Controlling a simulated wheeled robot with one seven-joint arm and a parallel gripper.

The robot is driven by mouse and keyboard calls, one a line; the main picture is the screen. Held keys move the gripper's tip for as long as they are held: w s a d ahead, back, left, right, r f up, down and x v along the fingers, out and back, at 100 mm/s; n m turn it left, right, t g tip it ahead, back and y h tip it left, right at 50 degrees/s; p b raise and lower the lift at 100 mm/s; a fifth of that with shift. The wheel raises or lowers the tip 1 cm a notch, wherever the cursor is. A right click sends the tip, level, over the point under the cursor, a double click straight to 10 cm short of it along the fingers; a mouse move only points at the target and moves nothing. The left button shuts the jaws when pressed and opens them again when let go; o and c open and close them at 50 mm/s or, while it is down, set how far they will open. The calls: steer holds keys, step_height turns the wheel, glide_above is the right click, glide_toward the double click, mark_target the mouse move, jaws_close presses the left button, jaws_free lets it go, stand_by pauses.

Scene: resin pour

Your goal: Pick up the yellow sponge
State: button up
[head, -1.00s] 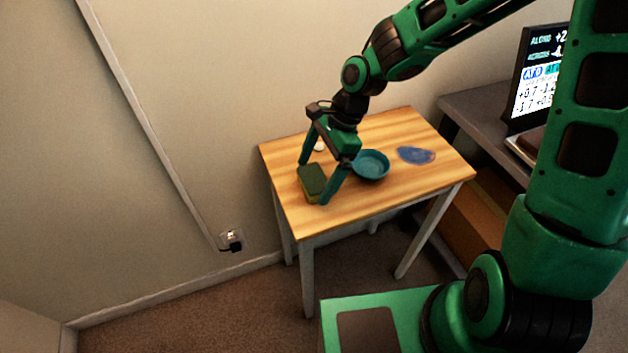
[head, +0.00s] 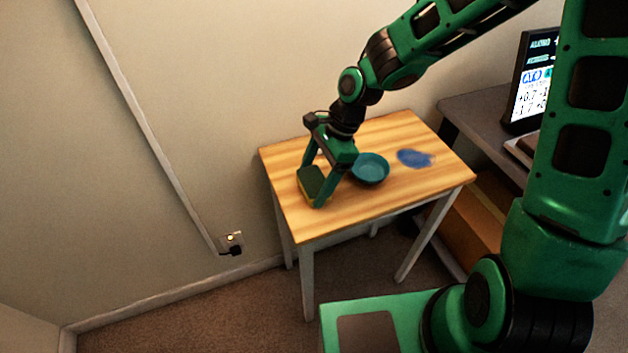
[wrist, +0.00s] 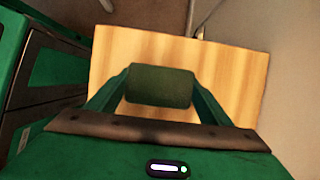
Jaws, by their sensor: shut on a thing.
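The yellow sponge (head: 311,179) has a dark green top and a yellow lower edge. It is at the left part of the wooden table (head: 300,222). My gripper (head: 311,188) reaches down over it, with one finger at each of two opposite sides, shut on it. In the wrist view the sponge (wrist: 160,86) spans the gap between both fingers, green face toward the camera. The sponge looks to be at table level; its underside is hidden.
A teal bowl (head: 370,170) stands close to the right of my gripper. A flat blue patch (head: 414,158) lies farther right. A wall runs behind the table. A desk with a screen (head: 535,80) is at the right. The table's front is clear.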

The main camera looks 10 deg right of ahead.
mark_target(308, 181)
steer(key=shift+r, duration=0.6)
step_height(308, 181, up, 3)
steer(key=shift+f, duration=0.2)
steer(key=s+a+r, duration=0.7)
steer(key=s+a, duration=0.1)
steer(key=shift+a, duration=0.15)
steer(key=shift+s, duration=0.1)
